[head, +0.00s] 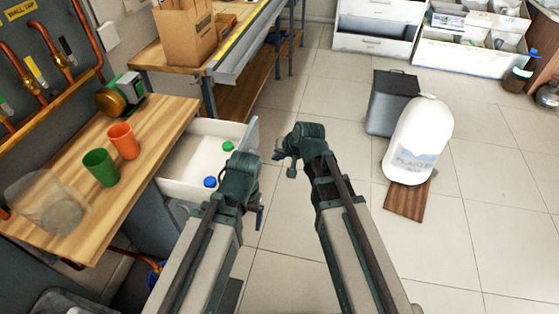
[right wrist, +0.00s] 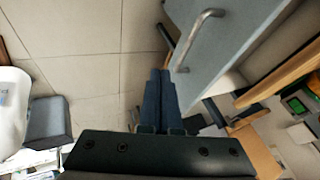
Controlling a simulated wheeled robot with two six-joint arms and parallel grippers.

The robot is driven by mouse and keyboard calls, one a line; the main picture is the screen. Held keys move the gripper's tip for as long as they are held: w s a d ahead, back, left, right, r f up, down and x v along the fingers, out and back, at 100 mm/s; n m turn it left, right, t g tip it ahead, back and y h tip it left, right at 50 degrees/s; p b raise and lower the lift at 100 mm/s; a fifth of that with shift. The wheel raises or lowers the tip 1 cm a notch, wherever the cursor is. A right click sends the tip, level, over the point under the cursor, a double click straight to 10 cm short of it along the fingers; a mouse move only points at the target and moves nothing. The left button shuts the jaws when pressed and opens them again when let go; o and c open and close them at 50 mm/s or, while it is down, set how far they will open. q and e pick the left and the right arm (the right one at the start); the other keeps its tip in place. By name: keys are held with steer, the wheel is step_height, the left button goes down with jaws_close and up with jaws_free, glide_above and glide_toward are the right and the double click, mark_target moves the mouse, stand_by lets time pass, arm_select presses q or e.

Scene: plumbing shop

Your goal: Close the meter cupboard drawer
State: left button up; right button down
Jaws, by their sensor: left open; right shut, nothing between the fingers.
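The meter cupboard drawer (head: 188,160) is pulled out from under the wooden worktop in the head view, its white inside showing. Its grey front panel (head: 251,138) faces right; the panel also shows in the right wrist view (right wrist: 232,38), with a metal bar handle (right wrist: 188,42). My left gripper (head: 256,207) is open at the near end of the drawer front and partly hides it; contact cannot be told. My right gripper (head: 286,158) is shut and empty, right of the drawer front. Its closed fingers (right wrist: 161,76) show beside the handle, apparently apart from it.
A green bottle cap (head: 228,146) and a blue one (head: 210,182) show in the drawer. Green (head: 100,167) and orange (head: 123,140) cups stand on the worktop (head: 160,120). A grey bin (head: 391,100) and white jug (head: 420,135) stand at right. Floor between is clear.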

arm_select(q)
steer(key=shift+f+b, duration=2.1)
steer(key=shift+f, duration=0.55)
arm_select(e)
steer(key=w+a+f, duration=0.3)
steer(key=a+f, duration=0.2)
steer(key=shift+w+a, duration=0.2)
steer(key=shift+w, duration=0.1)
steer(key=shift+a+f, duration=0.1)
